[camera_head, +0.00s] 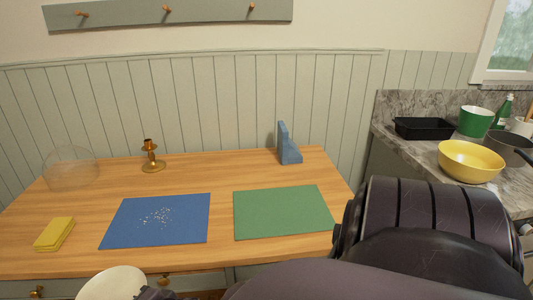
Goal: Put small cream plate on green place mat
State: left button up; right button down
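A small cream plate (112,283) is at the bottom left, in front of the table's drawers and cut off by the lower picture edge. The dark tip of my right gripper (152,293) is at its right edge and appears to grip the rim; most of the gripper is out of frame. My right arm crosses the bottom right of the view. The green place mat (284,211) lies flat and bare on the right part of the wooden table. My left gripper is not in view.
On the wooden table (225,181) are a blue mat (130,232) with pale specks, a yellow folded cloth or sponge (54,234), a glass dome (70,169), a brass candlestick (151,157) and a blue bookend (287,146). A counter at right holds a yellow bowl (470,161) and a black tray (424,128).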

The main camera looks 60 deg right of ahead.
aim_at(281, 208)
jog(key=k+l+u, duration=0.3)
jog(key=k+l, duration=0.35)
jog(key=k, duration=0.15)
jog(key=k+l, duration=0.25)
jog(key=k+u, duration=0.05)
